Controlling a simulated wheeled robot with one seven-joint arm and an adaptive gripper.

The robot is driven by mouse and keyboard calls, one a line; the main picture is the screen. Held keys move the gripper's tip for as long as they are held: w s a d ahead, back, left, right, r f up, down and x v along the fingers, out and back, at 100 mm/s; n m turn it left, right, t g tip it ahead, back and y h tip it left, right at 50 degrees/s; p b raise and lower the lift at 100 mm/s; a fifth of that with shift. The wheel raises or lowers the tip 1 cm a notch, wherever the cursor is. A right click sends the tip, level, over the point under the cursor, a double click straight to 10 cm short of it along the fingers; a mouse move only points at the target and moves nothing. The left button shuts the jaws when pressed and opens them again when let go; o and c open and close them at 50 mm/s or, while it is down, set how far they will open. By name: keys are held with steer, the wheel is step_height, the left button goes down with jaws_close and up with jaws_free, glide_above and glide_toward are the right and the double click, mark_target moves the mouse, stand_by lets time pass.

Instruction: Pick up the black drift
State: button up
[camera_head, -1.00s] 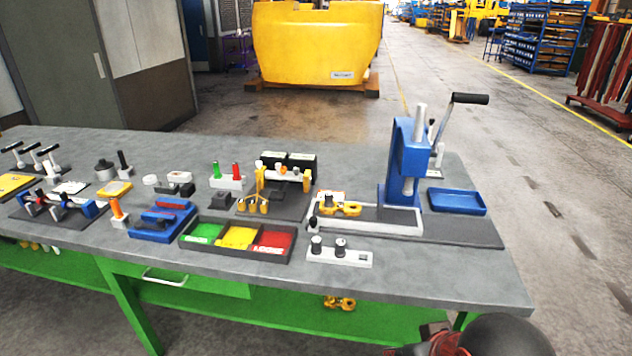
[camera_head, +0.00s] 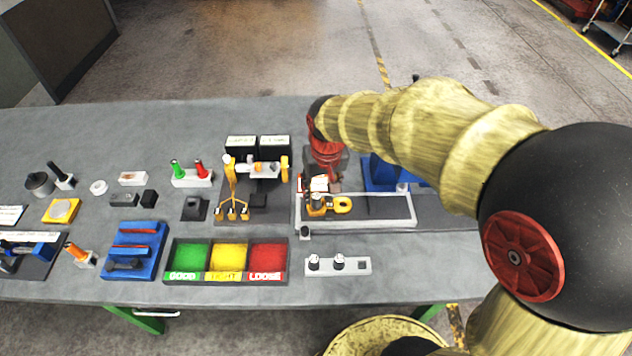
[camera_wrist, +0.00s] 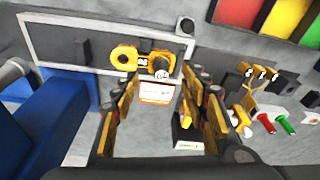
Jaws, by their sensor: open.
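I cannot tell for sure which piece is the black drift. A slim black upright piece (camera_head: 57,170) stands tilted in a light block (camera_head: 66,184) at the far left of the bench. A short dark cylinder (camera_head: 304,232) stands by the near left corner of the press base; it also shows at the top of the wrist view (camera_wrist: 186,26). My gripper (camera_head: 322,178) is above the left end of the press base, far right of the slim black piece. In the wrist view its fingers (camera_wrist: 165,108) are apart, with nothing held between them. My arm partly hides the press.
A sorting tray (camera_head: 226,284), a blue fixture (camera_head: 132,250) and a block with dark knobs (camera_head: 352,266) lie nearer. The bench's back left is clear.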

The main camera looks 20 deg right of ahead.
mark_target(316, 196)
steer(key=shift+g, duration=0.3)
steer(key=w+f+p, duration=0.2)
steer(key=f, duration=0.1)
steer(key=shift+w+f, duration=0.25)
steer(key=shift+w, duration=0.1)
steer(key=f, duration=0.2)
steer(key=w+f+b, duration=0.1)
steer(key=f, duration=0.2)
steer(key=shift+w+f, duration=0.15)
steer(key=shift+f, duration=0.1)
steer(key=shift+c, duration=1.2)
jaws_close()
